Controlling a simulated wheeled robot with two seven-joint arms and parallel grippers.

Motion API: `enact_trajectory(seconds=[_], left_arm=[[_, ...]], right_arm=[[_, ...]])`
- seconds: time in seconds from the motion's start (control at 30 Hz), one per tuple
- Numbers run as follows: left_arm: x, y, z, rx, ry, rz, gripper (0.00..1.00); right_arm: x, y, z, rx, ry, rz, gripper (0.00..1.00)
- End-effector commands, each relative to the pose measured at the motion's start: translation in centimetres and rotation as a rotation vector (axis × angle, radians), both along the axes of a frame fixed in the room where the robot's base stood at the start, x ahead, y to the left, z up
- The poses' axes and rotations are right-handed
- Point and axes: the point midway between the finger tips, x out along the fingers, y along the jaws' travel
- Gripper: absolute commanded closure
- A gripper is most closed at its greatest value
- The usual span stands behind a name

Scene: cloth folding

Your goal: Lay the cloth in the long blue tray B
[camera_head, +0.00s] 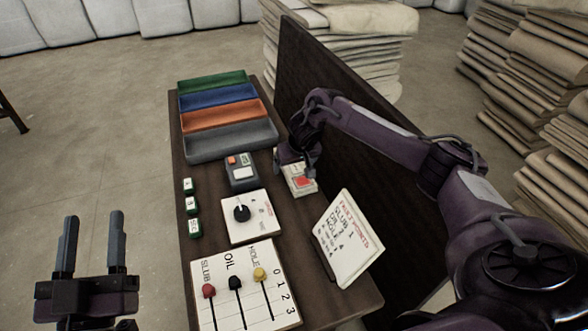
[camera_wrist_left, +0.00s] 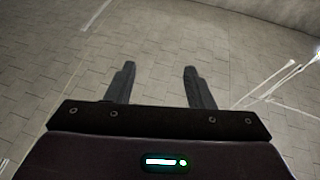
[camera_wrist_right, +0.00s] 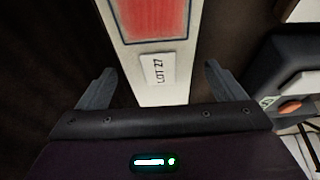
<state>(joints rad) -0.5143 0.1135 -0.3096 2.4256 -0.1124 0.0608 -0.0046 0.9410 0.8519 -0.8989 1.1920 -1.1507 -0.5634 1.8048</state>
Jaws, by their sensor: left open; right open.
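The long blue tray (camera_head: 217,96) lies at the far end of the table, between the green and orange trays, and looks empty. No single loose cloth shows on the table.
A green tray (camera_head: 212,80), an orange tray (camera_head: 224,115) and a grey tray (camera_head: 232,138) flank the blue one. A dial board (camera_head: 262,226), slider board (camera_head: 230,312), grey device (camera_head: 241,172) and tilted sign (camera_head: 346,258) crowd the table (camera_head: 183,235). A dark panel (camera_head: 330,95) stands right.

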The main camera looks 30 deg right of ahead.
Motion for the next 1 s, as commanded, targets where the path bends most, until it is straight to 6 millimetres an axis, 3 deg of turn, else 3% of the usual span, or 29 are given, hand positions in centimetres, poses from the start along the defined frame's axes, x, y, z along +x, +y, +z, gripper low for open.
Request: enact_trajectory(seconds=[0.1, 0.5, 0.9, 1.0], left_arm=[[0.0, 0.0, 0.0, 0.0, 0.001, 0.0, 0.52], [0.0, 0.0, -0.1, 0.001, 0.003, 0.0, 0.52], [0.1, -0.1, -0.3, 0.01, 0.023, 0.0, 0.52], [0.4, -0.3, -2.2, 0.041, 0.099, -0.004, 0.52]], right_arm=[[0.0, 0.0, 0.0, 0.0, 0.0, 0.0, 0.12], [0.0, 0.0, 0.0, 0.0, 0.0, 0.0, 0.65], [0.0, 0.0, 0.4, 0.0, 0.0, 0.0, 0.65], [0.0, 0.0, 0.9, 0.0, -0.001, 0.0, 0.65]])
